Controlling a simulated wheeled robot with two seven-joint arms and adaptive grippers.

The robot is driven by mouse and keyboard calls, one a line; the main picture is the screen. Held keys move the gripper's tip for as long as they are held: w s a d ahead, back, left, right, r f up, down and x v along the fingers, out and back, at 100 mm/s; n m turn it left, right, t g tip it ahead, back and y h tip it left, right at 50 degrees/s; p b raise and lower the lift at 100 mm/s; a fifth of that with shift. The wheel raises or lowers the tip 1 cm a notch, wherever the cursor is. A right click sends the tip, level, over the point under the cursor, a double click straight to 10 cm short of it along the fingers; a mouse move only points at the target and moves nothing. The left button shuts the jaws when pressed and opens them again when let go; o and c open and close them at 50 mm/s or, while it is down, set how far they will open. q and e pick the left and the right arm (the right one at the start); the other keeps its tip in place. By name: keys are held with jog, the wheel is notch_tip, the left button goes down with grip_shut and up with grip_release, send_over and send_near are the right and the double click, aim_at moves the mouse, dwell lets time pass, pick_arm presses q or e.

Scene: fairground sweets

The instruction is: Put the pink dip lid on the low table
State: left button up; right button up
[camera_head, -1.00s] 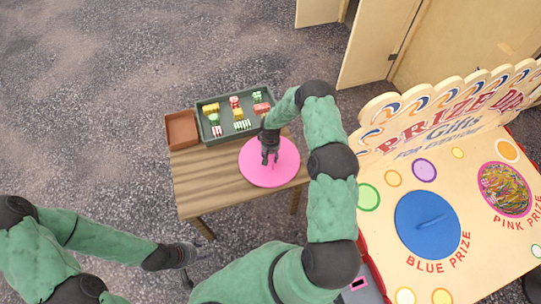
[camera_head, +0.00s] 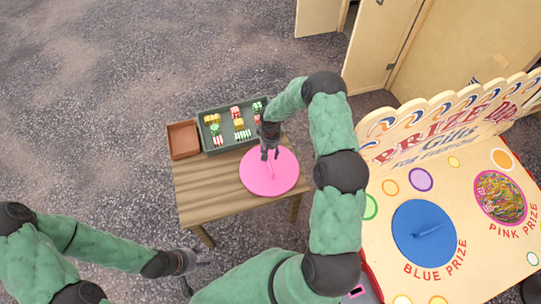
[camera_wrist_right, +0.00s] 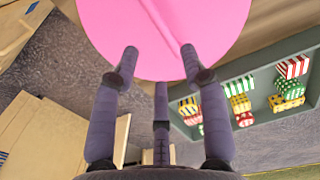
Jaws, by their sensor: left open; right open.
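The pink dip lid (camera_head: 284,183) is a flat round disc lying on the low wooden table (camera_head: 205,187), near its right edge. It also shows in the right wrist view (camera_wrist_right: 225,20). My right gripper (camera_head: 270,155) is over the lid's far part, its fingers pointing down. In the right wrist view my right gripper (camera_wrist_right: 158,62) has its fingers spread apart, with nothing between them. A thin pink handle ridge stands on the lid just below the fingers.
A dark green tray (camera_head: 203,141) of small striped sweet boxes and a brown empty tray (camera_head: 183,139) stand at the table's back. The prize board (camera_head: 385,235) at right has a blue lid (camera_head: 424,233) and an uncovered pink prize hole (camera_head: 500,197). The table's front left is bare.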

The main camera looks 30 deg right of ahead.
jog(key=s+a+f+y, duration=0.1)
jog(key=s+a+y, duration=0.1)
jog(key=s+a, duration=0.45)
jog(key=s+a+f+y, duration=0.1)
jog(key=s+a+f, duration=0.15)
jog(key=a, duration=0.75)
jog(key=s+a+r, duration=0.1)
jog(key=s+a, duration=0.3)
jog(key=s, duration=0.3)
jog(key=s+a+r+y, duration=0.1)
jog(key=s+a, duration=0.3)
jog(key=s, duration=0.4)
jog(key=shift+r, duration=0.15)
jog(key=shift+a, duration=0.1)
